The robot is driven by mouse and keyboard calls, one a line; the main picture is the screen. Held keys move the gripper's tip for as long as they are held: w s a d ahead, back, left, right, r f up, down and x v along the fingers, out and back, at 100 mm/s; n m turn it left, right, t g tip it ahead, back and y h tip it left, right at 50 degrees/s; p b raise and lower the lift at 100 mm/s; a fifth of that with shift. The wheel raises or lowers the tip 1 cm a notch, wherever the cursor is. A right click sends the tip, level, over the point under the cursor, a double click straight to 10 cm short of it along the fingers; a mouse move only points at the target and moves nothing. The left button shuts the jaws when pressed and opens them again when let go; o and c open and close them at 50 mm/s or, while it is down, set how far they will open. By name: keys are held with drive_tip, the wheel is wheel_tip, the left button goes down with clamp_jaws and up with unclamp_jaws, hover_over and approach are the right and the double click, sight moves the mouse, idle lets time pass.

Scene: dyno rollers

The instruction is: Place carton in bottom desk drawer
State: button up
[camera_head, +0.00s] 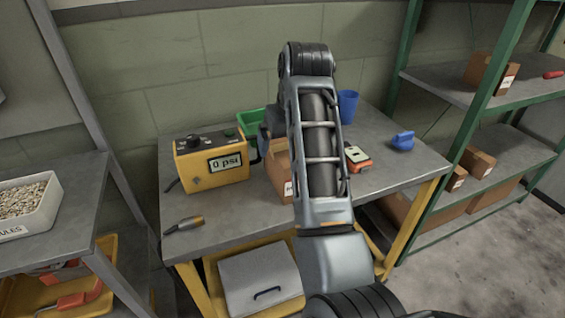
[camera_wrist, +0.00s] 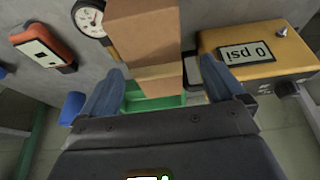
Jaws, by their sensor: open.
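The brown carton (camera_head: 277,172) stands on the grey desk (camera_head: 205,215), partly hidden behind my arm in the head view. In the wrist view the carton (camera_wrist: 143,35) lies ahead of my gripper (camera_wrist: 163,78), its near end in line with the gap between the two fingers. The fingers are spread, with visible room on both sides of the carton; contact does not show.
A yellow psi gauge box (camera_head: 212,162) stands left of the carton, a green bin (camera_head: 250,121) behind. A blue cup (camera_head: 347,106), a red-and-black meter (camera_head: 357,158) and a blue object (camera_head: 402,141) are to the right. A screwdriver-like tool (camera_head: 184,224) lies front left.

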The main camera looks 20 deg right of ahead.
drive_tip(key=x, duration=0.6)
drive_tip(key=shift+w+d+f+p, duration=0.15)
drive_tip(key=shift+w+d+p, duration=0.05)
drive_tip(key=shift+d+p, duration=0.1)
drive_tip(key=shift+f, duration=0.25)
idle(0.4)
drive_tip(key=shift+c, duration=0.4)
drive_tip(key=c, duration=1.3)
drive_tip(key=shift+o, duration=0.2)
drive_tip(key=shift+r, duration=0.1)
